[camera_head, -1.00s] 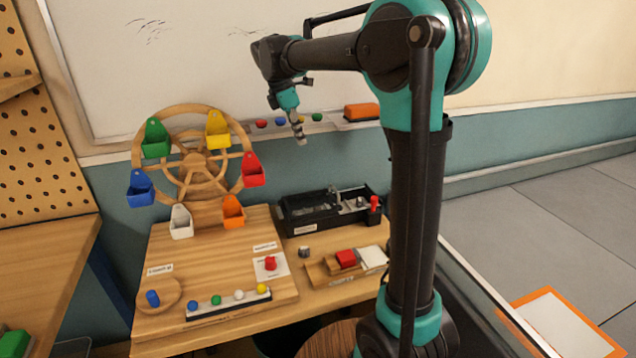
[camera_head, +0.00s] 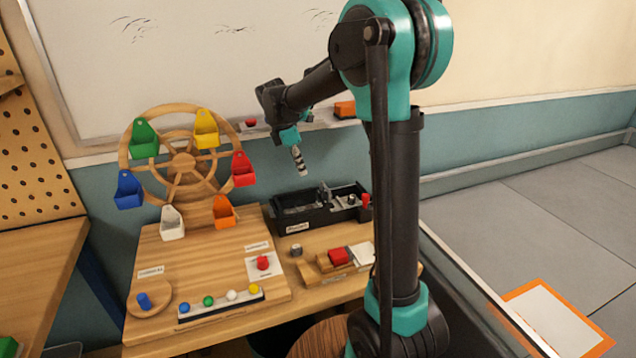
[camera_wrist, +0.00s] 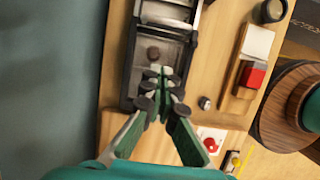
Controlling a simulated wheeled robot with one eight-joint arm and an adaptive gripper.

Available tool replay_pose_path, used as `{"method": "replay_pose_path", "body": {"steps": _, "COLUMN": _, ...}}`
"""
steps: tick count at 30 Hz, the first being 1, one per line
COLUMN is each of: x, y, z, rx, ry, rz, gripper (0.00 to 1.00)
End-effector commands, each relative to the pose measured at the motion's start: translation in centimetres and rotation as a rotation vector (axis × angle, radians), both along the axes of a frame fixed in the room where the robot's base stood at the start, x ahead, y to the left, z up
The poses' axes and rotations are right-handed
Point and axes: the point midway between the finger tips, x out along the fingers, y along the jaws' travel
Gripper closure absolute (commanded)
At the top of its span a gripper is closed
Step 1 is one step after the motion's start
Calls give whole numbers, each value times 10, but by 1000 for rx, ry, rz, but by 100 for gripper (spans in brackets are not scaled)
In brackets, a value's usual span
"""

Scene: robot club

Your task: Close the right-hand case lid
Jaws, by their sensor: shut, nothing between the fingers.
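A long black case (camera_head: 283,222) with a white label on its front stands at the back right of the wooden table. Its top looks open, with dark compartments and small metal parts inside. I cannot make out clearly which part is the right-hand lid. In the wrist view the case (camera_wrist: 129,75) runs up the picture, with a grey panel and a round brown spot in one section. My gripper (camera_head: 299,171) points down above the case's left part, shut and empty. In the wrist view its fingertips (camera_wrist: 161,73) overlap the case; contact is unclear.
A wooden wheel (camera_head: 182,168) with coloured buckets stands left of the case. In front of the case are a small metal cylinder (camera_head: 296,250) and a wooden holder with a red block (camera_head: 339,257). A whiteboard (camera_head: 200,60) rises behind.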

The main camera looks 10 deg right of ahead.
Motion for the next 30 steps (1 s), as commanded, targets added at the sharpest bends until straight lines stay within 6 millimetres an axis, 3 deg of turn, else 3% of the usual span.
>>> {"method": "replay_pose_path", "body": {"steps": 9, "x": 4, "y": -18, "z": -60, "rx": 0, "ry": 0, "rz": -1, "gripper": 100}}
{"method": "replay_pose_path", "body": {"steps": 18, "x": 10, "y": -52, "z": -65, "rx": 0, "ry": 1, "rz": -1, "gripper": 100}}
{"method": "replay_pose_path", "body": {"steps": 30, "x": 11, "y": -56, "z": -66, "rx": 0, "ry": 0, "rz": 1, "gripper": 100}}
